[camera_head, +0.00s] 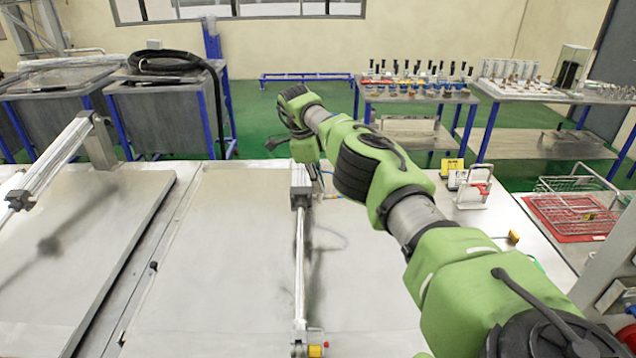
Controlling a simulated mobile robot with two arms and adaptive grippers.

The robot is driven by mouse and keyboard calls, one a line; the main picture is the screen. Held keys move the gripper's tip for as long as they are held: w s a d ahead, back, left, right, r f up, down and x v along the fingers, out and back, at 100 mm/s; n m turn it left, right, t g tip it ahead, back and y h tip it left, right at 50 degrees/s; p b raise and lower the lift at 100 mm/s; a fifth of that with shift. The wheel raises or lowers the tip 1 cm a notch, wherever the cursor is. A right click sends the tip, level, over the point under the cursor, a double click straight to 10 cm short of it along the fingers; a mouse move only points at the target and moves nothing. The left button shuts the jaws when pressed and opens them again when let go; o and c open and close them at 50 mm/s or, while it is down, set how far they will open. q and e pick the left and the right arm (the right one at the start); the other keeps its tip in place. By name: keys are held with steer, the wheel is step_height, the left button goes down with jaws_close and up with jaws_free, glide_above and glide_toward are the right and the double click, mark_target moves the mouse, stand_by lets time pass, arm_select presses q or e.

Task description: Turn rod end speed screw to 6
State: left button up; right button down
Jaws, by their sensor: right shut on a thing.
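A pneumatic cylinder lies along the pale lid (215,262) in the middle of the view. Its grey block (301,198) is at the far end and its thin bright rod (300,262) runs toward me. The near end has a small yellow and red fitting (315,350). My right arm reaches in from the lower right, and my right gripper (302,160) points down at the cylinder's far end. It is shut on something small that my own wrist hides. The rod end speed screw and its number cannot be made out. My left gripper is not in view.
Another lid (70,240) with its own cylinder (62,160) is at the left. A yellow box (453,170) and a small white stand (475,190) are on the right of the worktop. A wire basket (580,197) on a red tray is farther right. Shelves with several tools stand behind.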

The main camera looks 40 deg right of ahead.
steer(key=c, duration=2.4)
jaws_free()
steer(key=shift+r, duration=0.15)
steer(key=v, duration=1.2)
steer(key=shift+d, duration=0.1)
